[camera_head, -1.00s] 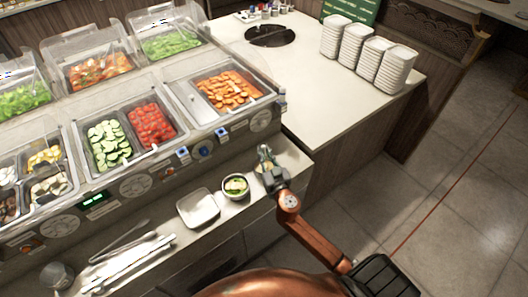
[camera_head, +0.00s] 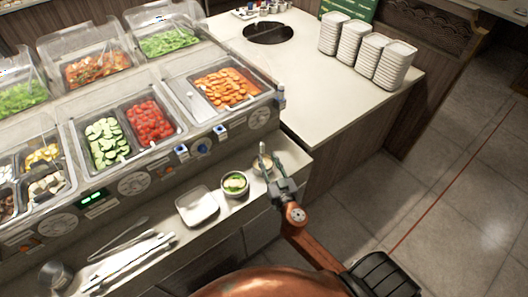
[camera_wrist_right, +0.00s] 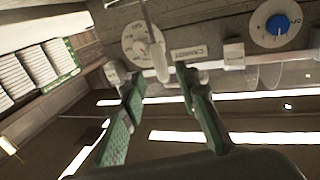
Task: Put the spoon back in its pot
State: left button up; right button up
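My right gripper (camera_head: 268,160) is at the right end of the steel ledge, beside a small pot (camera_head: 258,168) that it partly covers. In the right wrist view the two green-padded fingers (camera_wrist_right: 155,85) stand apart. A thin pale handle, seemingly the spoon's (camera_wrist_right: 157,60), shows in the gap between them, with clearance on both sides. The spoon's bowl end is out of view, so I cannot tell whether it is in the pot. A second round pot (camera_head: 235,185) with green contents stands just left of the gripper. My left gripper is not in view.
A square white dish (camera_head: 198,207) and tongs (camera_head: 128,262) lie on the ledge to the left. The salad bar's front panel (camera_wrist_right: 210,55) with dials is close by. Plate stacks (camera_head: 368,55) stand on the far counter (camera_head: 320,105).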

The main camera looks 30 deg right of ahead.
jog(key=v, duration=0.5)
jog(key=shift+s+a+b, duration=0.1)
jog(key=shift+s+b, duration=0.3)
dwell(0.9)
